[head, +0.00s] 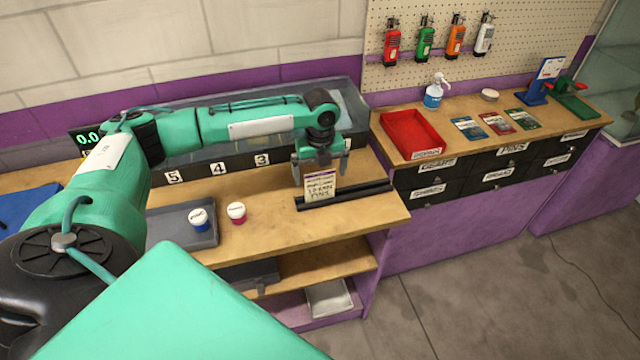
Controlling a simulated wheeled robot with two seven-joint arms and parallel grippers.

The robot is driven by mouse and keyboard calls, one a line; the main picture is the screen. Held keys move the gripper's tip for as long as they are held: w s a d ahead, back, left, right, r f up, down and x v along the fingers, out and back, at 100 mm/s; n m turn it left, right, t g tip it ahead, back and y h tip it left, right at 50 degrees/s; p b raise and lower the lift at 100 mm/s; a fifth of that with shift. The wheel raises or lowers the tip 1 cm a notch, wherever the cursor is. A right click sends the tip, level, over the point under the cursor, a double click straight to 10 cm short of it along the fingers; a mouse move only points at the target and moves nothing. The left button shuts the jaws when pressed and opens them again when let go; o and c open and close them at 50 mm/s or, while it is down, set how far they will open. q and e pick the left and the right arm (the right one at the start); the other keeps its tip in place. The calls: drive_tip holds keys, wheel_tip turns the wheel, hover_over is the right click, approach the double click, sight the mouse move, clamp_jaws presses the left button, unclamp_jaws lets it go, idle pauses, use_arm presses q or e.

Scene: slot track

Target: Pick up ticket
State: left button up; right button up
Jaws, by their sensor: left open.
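The ticket (319,188) is a small pale card with a dark top band and handwritten lines. It stands nearly upright in a dark rail (365,194) along the front of the wooden counter. My left gripper (320,170) points down right at the ticket's top edge, with its fingers apart. One finger shows on each side of the card's top; I cannot tell whether they touch it. My right gripper is not in view.
A grey tray (175,222) holds a blue-banded tub (199,219); a pink-banded tub (236,212) stands beside it. A dark numbered case (225,162) lies behind. A red tray (411,134) and packets sit on the right counter. Counter wood around the rail is clear.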

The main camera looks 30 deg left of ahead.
sight(320, 181)
use_arm(q)
drive_tip(key=shift+s+f+p, duration=0.1)
drive_tip(key=shift+f+p, duration=0.3)
drive_tip(key=shift+f, duration=1.25)
drive_tip(key=c, duration=1)
drive_tip(key=shift+r, duration=0.15)
